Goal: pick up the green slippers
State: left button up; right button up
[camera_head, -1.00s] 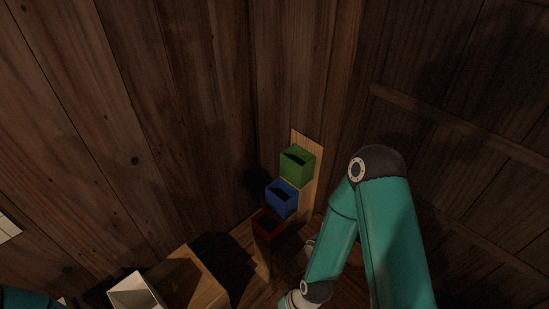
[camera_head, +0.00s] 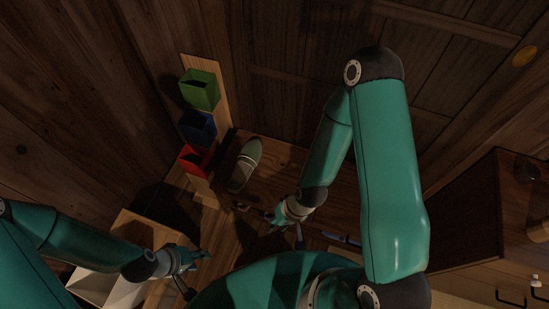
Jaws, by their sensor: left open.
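Green (camera_head: 200,91), blue (camera_head: 197,127) and red (camera_head: 194,160) bins stand on a wooden board at the wall. A cardboard box (camera_head: 146,231) and a white box (camera_head: 101,285) are at lower left. A wooden cabinet (camera_head: 478,235) stands at right.

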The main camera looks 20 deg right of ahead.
aim_at(250, 156)
jog(key=u, duration=0.1)
jog(key=i, duration=0.25)
jog(key=z, duration=2.2)
jog(key=k, duration=1.15)
jog(key=u, duration=0.6)
jog(key=i, duration=1)
jog(key=z, duration=0.05)
